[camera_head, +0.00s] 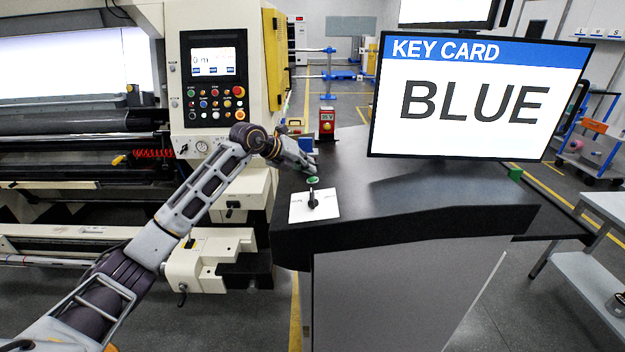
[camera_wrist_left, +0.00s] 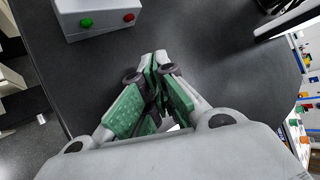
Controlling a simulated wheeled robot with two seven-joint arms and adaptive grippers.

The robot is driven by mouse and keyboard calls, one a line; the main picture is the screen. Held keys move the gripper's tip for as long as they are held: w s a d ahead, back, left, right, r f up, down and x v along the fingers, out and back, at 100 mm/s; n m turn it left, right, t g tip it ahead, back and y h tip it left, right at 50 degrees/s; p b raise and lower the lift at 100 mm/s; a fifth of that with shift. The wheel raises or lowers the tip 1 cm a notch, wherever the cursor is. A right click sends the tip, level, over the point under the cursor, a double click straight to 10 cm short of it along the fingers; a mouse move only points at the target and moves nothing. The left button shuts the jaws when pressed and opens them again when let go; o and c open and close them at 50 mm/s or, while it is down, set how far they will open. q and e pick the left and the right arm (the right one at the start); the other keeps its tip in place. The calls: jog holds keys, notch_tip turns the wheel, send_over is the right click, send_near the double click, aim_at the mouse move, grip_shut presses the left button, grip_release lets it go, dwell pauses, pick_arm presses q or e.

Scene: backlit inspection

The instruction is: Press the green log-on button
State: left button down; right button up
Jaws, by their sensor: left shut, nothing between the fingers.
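My left gripper (camera_head: 306,164) is low over the dark counter (camera_head: 400,205), its fingers shut and empty. In the left wrist view the gripper (camera_wrist_left: 155,65) shows closed fingers with green pads. The left wrist view also shows a pale grey box with a green button (camera_wrist_left: 86,23) and a red button (camera_wrist_left: 129,17), apart from the fingertips at the upper left. I cannot tell which green one is the log-on button. My right gripper is out of view.
A monitor (camera_head: 465,100) reading "KEY CARD BLUE" stands at right. A red device (camera_head: 327,122) is behind the gripper. A machine with a button panel (camera_head: 213,80) stands at left.

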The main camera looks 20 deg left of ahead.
pick_arm(q)
jog(key=shift+d+f+b, duration=0.1)
jog(key=shift+f+b, duration=0.3)
jog(key=shift+f, duration=0.45)
dwell(1.6)
jog(key=shift+r, duration=0.15)
dwell(0.3)
jog(key=shift+r+p, duration=0.55)
jog(key=shift+r, duration=0.15)
jog(key=shift+s+a+r+p, duration=0.15)
jog(key=shift+r+p, duration=0.35)
jog(key=shift+r, duration=0.35)
jog(key=shift+w+a+r+p, duration=0.1)
jog(key=shift+a+r+p, duration=0.1)
jog(key=shift+r+p, duration=0.45)
jog(key=shift+s+a+r+p, duration=0.15)
jog(key=shift+r+p, duration=0.2)
jog(key=shift+r, duration=0.65)
jog(key=shift+w, duration=0.1)
